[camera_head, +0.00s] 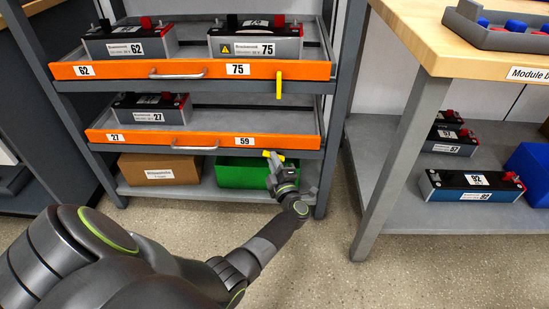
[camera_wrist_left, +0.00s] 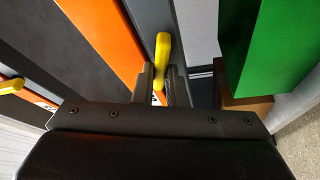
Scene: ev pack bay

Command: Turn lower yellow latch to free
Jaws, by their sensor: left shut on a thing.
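The lower yellow latch (camera_head: 267,153) is at the right end of the lower orange drawer front (camera_head: 204,140). It lies roughly sideways, and its right part is partly hidden by my gripper. My left gripper (camera_head: 275,161) reaches it from below and in front. In the left wrist view the latch (camera_wrist_left: 162,52) stands between the two dark fingers (camera_wrist_left: 160,85), which are shut on it. The upper yellow latch (camera_head: 279,85) hangs straight down on the upper orange drawer front (camera_head: 190,69); a yellow piece shows at the left wrist view's edge (camera_wrist_left: 11,86). My right gripper is out of view.
A green bin (camera_head: 235,173) and a cardboard box (camera_head: 160,169) sit on the bottom shelf, just below the lower drawer. The grey rack post (camera_head: 331,150) stands close to the right of the gripper. A wooden bench (camera_head: 470,45) is farther right, with open floor between.

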